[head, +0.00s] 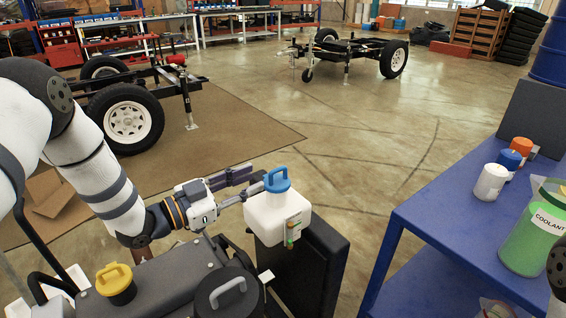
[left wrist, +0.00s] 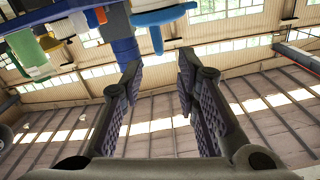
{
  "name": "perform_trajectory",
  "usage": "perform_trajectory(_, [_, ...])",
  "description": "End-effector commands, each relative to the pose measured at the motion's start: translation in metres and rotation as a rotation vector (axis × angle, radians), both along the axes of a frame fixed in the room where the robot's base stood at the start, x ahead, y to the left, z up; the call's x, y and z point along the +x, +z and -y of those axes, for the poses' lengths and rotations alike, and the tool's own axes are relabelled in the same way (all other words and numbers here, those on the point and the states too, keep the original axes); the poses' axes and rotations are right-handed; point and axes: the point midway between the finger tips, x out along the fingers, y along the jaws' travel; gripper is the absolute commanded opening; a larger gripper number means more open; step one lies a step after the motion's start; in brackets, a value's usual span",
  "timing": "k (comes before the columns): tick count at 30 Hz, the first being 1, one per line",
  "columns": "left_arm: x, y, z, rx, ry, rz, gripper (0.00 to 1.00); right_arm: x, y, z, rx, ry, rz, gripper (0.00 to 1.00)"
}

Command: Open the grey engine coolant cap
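The dark grey cap (head: 228,291), round with a raised handle, sits on my near side at the bottom of the head view, on the dark engine block (head: 170,283). My left gripper (head: 256,178) is beyond it, beside the blue cap (head: 278,181) of the white reservoir (head: 277,217). Its two fingers are apart, with nothing clearly held between them. In the left wrist view the fingers (left wrist: 158,78) are also spread and the gap is empty. The grey cap cannot be made out there. My right gripper is outside the views.
A yellow cap (head: 116,283) stands left of the grey one. A black box-like part (head: 318,262) stands beside the reservoir. A blue table (head: 430,225) at right carries a green coolant jug (head: 524,243) and small capped bottles. Open floor lies beyond.

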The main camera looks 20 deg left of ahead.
Motion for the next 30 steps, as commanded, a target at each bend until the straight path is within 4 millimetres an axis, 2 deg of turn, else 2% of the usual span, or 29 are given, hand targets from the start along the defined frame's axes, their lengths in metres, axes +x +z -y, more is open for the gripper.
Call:
perform_trajectory(3, [0.025,-0.005,0.021,0.001,-0.004,-0.004,0.29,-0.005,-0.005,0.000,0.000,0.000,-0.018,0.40])
perform_trajectory(9, [0.057,-0.004,0.045,0.001,-0.002,-0.005,0.29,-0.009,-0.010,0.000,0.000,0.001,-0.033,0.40])
perform_trajectory(14, [0.068,-0.002,0.053,-0.001,0.001,-0.004,0.29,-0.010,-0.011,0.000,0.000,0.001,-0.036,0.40])
perform_trajectory(21, [0.069,-0.001,0.053,-0.001,0.000,-0.003,0.29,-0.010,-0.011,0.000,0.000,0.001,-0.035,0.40])
perform_trajectory(25, [0.069,-0.001,0.053,0.000,0.000,-0.003,0.00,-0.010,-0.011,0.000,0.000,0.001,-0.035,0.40])
perform_trajectory(30, [0.069,-0.001,0.053,0.000,0.000,-0.003,0.00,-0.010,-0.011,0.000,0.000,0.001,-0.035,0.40])
